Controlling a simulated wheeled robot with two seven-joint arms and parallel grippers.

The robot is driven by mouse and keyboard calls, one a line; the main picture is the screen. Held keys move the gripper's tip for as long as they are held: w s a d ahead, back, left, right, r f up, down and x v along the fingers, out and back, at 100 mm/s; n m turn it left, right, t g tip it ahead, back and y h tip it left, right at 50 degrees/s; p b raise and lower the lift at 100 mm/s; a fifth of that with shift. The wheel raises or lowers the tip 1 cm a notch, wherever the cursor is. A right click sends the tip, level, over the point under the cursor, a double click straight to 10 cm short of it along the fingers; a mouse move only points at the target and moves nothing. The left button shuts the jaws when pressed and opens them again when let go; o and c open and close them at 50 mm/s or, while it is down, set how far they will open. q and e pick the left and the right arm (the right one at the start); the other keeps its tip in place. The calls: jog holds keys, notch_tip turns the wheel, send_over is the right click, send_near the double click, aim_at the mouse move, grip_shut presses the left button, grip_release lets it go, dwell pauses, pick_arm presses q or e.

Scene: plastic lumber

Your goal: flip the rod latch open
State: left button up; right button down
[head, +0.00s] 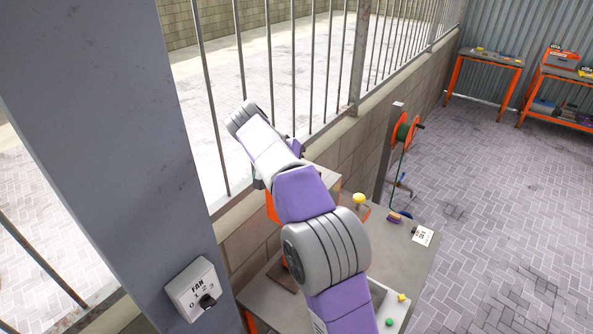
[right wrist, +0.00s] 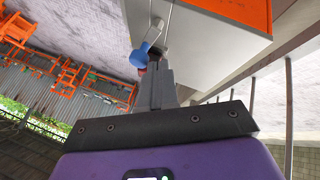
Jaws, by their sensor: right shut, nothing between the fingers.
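In the right wrist view, a blue round knob (right wrist: 139,56) sits beside a thin pale metal rod (right wrist: 168,25), which looks like the rod latch. The rod runs along the side of a light grey box (right wrist: 205,48) with an orange face. My right gripper (right wrist: 157,75) is shut and empty, its grey fingertips close beside the knob. I cannot tell whether they touch it. In the head view my purple and grey arm covers most of the box; only an orange edge (head: 272,208) shows beside the arm. The latch and the fingertips are hidden there. My left gripper is out of view.
Paved floor lies open at right.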

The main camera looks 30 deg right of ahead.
dwell(0.9)
jog(key=shift+s+a, duration=0.3)
jog(key=shift+a, duration=0.4)
